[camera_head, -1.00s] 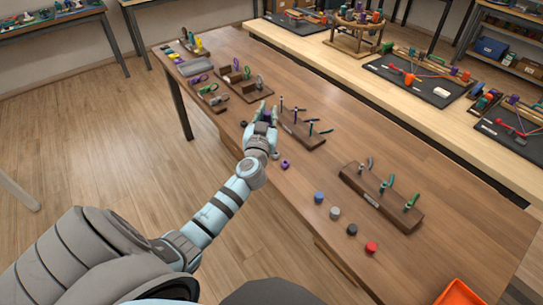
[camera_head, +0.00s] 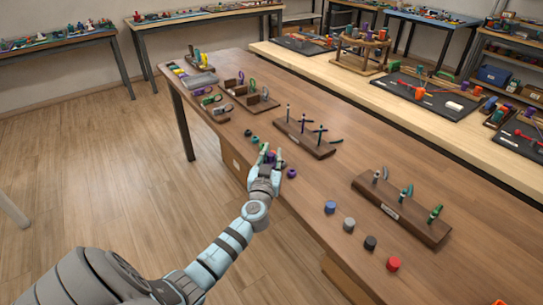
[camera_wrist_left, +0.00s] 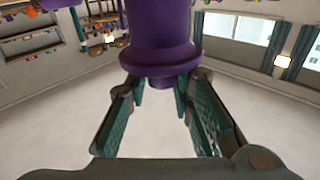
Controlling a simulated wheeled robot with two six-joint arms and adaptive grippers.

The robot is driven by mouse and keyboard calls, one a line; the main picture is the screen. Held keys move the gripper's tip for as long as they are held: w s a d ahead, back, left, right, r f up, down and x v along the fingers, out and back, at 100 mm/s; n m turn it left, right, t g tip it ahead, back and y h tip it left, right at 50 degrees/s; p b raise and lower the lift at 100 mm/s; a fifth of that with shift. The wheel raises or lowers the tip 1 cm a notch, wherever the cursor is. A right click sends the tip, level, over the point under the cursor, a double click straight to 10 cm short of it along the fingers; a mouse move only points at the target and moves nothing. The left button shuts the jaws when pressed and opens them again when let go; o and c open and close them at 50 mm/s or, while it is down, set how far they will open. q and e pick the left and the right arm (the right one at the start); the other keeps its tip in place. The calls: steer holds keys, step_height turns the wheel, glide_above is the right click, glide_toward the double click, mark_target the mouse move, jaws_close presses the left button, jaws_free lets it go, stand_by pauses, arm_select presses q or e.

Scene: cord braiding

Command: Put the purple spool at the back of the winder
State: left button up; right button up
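My left gripper (camera_head: 268,152) is at the near edge of the brown table. It is shut on the purple spool, whose purple body (camera_wrist_left: 160,38) fills the upper middle of the left wrist view between the teal fingers (camera_wrist_left: 163,95). In the head view only a little purple shows at the fingertips. A round wooden stand (camera_head: 357,67) with posts and coloured spools, seemingly the winder, stands far off on the pale back bench. Its back side is hard to make out. My right gripper is not in view.
A small purple piece (camera_head: 291,173) lies beside the gripper. Blue, grey, black and red caps (camera_head: 393,264) line the near edge. Black mats (camera_head: 425,92) lie on the back bench (camera_head: 330,62).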

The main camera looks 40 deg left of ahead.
arm_select(q)
steer(key=shift+o, duration=1.1)
steer(key=shift+r, duration=0.2)
steer(key=p+v, duration=0.4)
steer(key=v, duration=0.8)
steer(key=shift+f, duration=0.15)
